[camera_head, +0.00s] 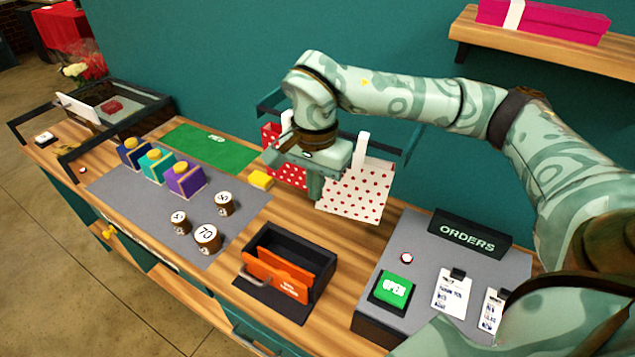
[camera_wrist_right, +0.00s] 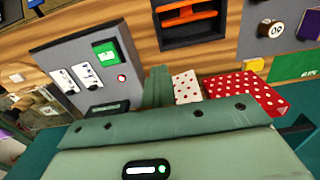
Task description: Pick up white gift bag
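The white gift bag (camera_head: 355,195) with red dots stands at the back of the counter, with a white upright strip (camera_head: 362,150) at its top. My right gripper (camera_head: 315,186) points down at the bag's left edge and overlaps it in the head view. In the right wrist view the white bag (camera_wrist_right: 187,88) shows right beside the gripper's finger block (camera_wrist_right: 158,86), partly hidden by the gripper body. I cannot tell whether the fingers touch the bag or are parted. My left gripper is not in view.
A red gift bag (camera_head: 292,173) with white dots stands just left, partly behind my gripper. A dark rack (camera_head: 272,103) rises behind. A yellow block (camera_head: 261,180), an open box with an orange panel (camera_head: 278,272) and the orders board (camera_head: 468,234) stand nearby.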

